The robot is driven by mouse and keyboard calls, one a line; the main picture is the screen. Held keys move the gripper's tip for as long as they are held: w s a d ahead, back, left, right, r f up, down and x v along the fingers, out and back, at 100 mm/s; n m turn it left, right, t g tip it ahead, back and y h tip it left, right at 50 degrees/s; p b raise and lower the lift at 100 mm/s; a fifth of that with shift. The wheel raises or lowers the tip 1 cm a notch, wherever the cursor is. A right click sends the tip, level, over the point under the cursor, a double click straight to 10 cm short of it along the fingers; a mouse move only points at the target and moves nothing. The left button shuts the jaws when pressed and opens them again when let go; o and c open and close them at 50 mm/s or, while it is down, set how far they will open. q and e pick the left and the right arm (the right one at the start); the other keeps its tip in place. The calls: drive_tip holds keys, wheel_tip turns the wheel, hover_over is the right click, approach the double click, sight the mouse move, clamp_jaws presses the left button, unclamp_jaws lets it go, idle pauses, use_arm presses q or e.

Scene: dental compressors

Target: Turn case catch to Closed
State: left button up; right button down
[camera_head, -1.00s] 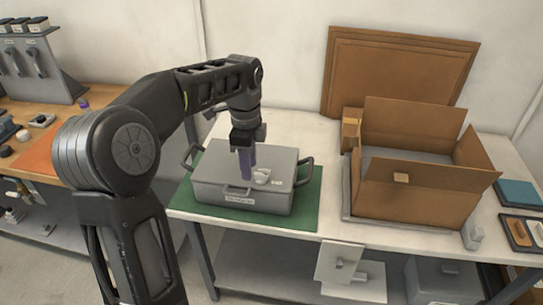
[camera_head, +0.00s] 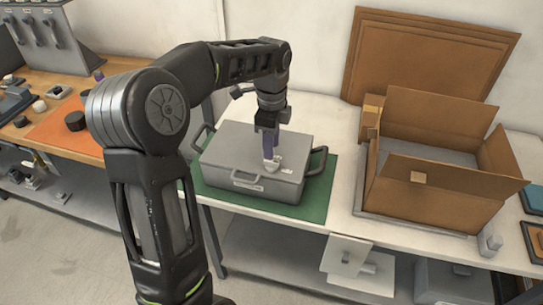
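The grey case (camera_head: 232,150) sits on a green mat (camera_head: 318,200) on the white table, with its lid down and a dark handle at each side. A small pale catch (camera_head: 267,174) is on the case near its front, with a small label beside it. My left gripper (camera_head: 270,160) points down over the case, its purple fingers right at the catch. The fingers overlap the catch from this view, so I cannot tell whether they grip it or how far apart they are. My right gripper is not in view.
An open cardboard box (camera_head: 440,180) stands to the right of the case, with flat brown boards (camera_head: 430,55) leaning on the wall behind. A wooden bench (camera_head: 60,135) with small items is at the left. A grey shelf lies below the table.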

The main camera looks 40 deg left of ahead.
sight(271, 164)
use_arm(q)
wheel_tip(271, 164, down, 5)
idle(0.3)
clamp_jaws()
idle(0.5)
